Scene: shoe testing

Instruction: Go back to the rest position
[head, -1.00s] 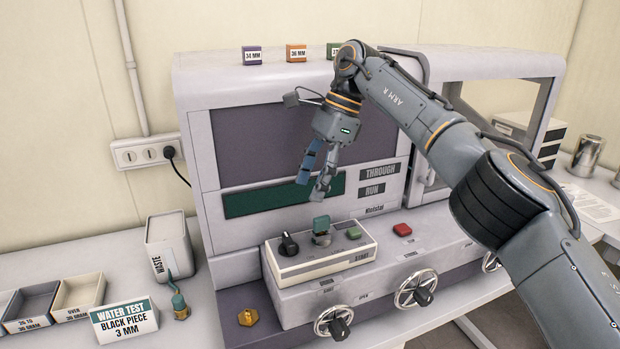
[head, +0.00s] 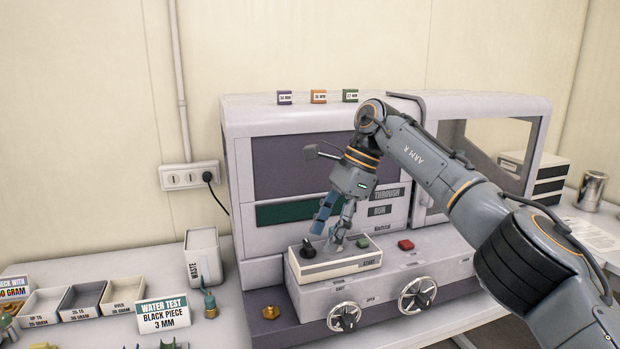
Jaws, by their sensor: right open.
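My right gripper (head: 334,220) is in the middle of the head view, pointing down in front of the testing machine (head: 300,118). Its two fingers are apart, with nothing seen held between them. The fingertips are close above the control box (head: 340,266), which carries a black knob (head: 308,247) and a green button (head: 362,243). My left gripper is not in view.
A red button (head: 405,245) and two handwheels (head: 417,294) are on the machine's front. Left of it are a waste bin (head: 202,257), a water test sign (head: 163,314) and weight trays (head: 83,299). Three labelled blocks (head: 318,96) sit on top. A metal can (head: 592,190) stands far right.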

